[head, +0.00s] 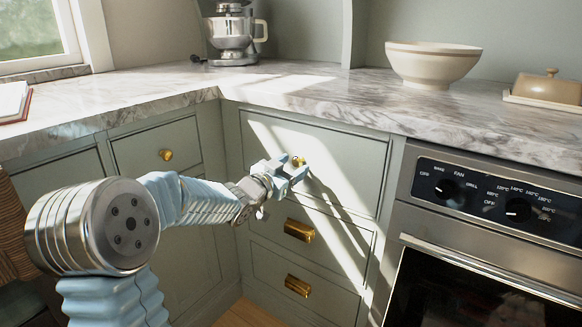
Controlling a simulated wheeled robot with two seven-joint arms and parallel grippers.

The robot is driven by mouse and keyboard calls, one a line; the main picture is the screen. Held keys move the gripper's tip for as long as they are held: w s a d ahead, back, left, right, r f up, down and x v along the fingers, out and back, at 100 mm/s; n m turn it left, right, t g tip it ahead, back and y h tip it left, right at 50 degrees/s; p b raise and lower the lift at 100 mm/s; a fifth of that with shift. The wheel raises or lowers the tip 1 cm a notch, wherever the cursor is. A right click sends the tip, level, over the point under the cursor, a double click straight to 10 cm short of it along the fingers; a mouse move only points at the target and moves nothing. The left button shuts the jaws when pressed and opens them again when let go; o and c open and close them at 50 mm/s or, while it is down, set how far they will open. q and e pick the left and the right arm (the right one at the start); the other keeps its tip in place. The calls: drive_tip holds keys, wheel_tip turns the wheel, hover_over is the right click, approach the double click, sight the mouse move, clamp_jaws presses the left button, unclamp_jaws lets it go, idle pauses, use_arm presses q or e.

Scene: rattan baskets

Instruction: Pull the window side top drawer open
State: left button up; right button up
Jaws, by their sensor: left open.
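Green drawer fronts sit under the marble counter. The top drawer left of the oven (345,150) looks closed, with a small gold knob (298,160). My left gripper (297,172) is open right at this knob, its fingers close around or just in front of it; I cannot tell whether they touch. Another top drawer (128,150), on the run below the window (36,32), is also closed and has a round gold knob (166,154). My right gripper does not show.
Two lower drawers have gold cup handles, the middle one (299,230) and the bottom one (297,286). The oven (480,255) stands right of them. A mixer (232,35), a bowl (432,64) and a butter dish (548,88) stand on the counter (330,90).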

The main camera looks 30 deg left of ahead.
use_arm(q)
drive_tip(key=shift+w, duration=0.1)
clamp_jaws()
idle(0.3)
